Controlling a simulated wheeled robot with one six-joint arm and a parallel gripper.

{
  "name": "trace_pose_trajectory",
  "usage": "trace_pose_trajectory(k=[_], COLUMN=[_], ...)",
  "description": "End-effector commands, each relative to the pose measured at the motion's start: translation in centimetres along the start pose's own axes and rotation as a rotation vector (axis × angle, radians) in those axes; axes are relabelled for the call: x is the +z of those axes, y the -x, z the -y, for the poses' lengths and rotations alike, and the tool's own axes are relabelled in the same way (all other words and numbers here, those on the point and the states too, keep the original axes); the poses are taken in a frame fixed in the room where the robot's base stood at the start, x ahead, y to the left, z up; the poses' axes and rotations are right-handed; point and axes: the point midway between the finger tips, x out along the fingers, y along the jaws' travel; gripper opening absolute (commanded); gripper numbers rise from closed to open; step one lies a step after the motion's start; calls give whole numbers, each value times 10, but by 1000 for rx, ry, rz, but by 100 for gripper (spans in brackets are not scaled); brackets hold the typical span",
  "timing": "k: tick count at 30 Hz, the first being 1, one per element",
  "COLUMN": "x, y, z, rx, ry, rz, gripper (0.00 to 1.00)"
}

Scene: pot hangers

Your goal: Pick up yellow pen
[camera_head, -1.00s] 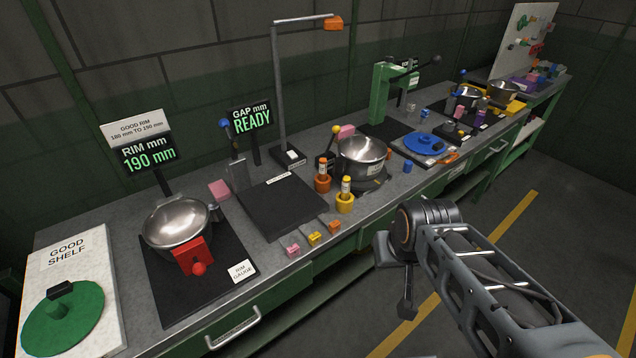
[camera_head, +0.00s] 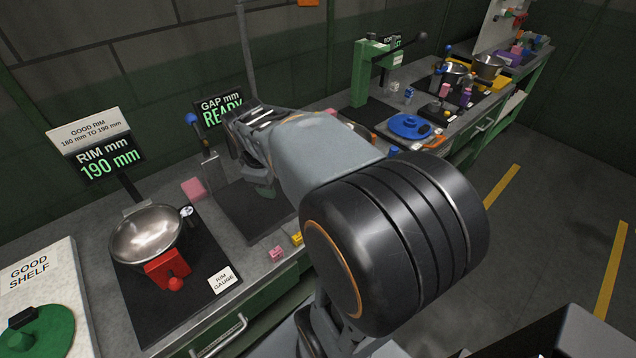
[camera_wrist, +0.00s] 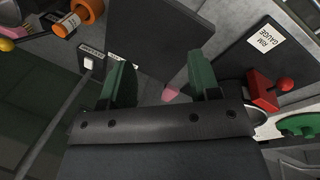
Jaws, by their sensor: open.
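The yellow pen is not in view now. In the head view my own arm covers the part of the bench where the yellow and orange holders stood. In the wrist view, an orange pen with a white label (camera_wrist: 67,24) and its orange holder (camera_wrist: 91,9) show at the upper left. My gripper (camera_wrist: 160,70) is open and empty, its two green fingers apart over the dark mat (camera_wrist: 155,32). In the head view that mat (camera_head: 247,215) lies partly under my arm.
The pot (camera_head: 146,236) sits on the rim gauge at the left, with a red clamp (camera_head: 167,268) in front. A pink block (camera_head: 193,188) lies beside the dark mat. The gap sign (camera_head: 222,110) stands behind my arm. A green press (camera_head: 362,75) stands farther right.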

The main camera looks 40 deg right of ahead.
Motion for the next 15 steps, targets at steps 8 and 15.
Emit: trace_pose_trajectory(k=[8, 15], x=[38, 63], y=[-29, -57], z=[-106, -134], rx=[-64, -118], ry=[448, 593], rz=[233, 297], gripper=[56, 56])
